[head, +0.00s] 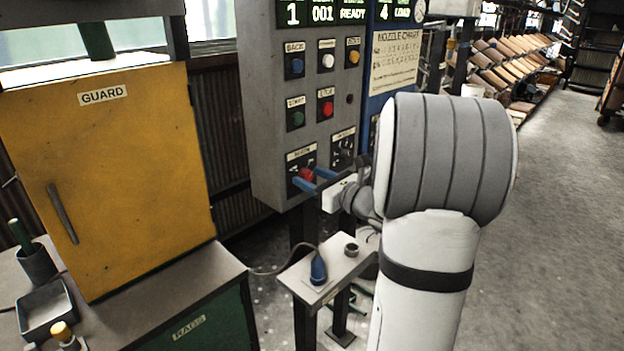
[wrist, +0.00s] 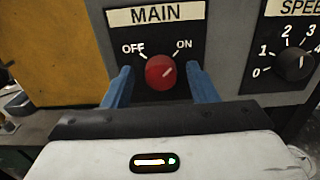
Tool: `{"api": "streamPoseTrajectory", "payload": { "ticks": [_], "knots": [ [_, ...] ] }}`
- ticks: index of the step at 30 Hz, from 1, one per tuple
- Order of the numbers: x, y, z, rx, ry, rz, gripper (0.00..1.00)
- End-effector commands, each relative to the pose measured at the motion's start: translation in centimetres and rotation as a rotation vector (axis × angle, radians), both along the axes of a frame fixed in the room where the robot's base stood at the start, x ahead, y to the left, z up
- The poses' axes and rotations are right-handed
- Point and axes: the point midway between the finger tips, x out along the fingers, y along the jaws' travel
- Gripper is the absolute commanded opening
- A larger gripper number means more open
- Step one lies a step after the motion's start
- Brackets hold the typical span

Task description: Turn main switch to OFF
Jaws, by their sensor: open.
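The main switch is a red round knob (wrist: 161,72) on a black plate under the label MAIN, with OFF at its upper left and ON at its upper right. The light mark on the knob points up and right, toward ON. In the head view the red knob (head: 307,174) is low on the grey control panel, partly behind my fingers. My gripper (wrist: 160,84) is open, with one blue finger on each side of the knob. A gap shows between each finger and the knob in the wrist view. In the head view my gripper (head: 315,178) is at the panel's lower part.
A SPEED dial (wrist: 295,62) is right of the main switch. Push buttons, including a red STOP button (head: 326,105), are above it. A yellow GUARD cabinet (head: 105,150) is at left.

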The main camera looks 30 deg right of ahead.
Motion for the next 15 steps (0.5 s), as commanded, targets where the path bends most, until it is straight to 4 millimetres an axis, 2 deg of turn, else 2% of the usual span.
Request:
{"api": "streamPoseTrajectory", "payload": {
  "ticks": [6, 15],
  "knots": [
    [0.00, -0.03, -0.02, 0.000, 0.000, -0.001, 0.51],
    [-0.03, -0.06, -0.03, 0.000, 0.001, -0.001, 0.27]
  ]
}}
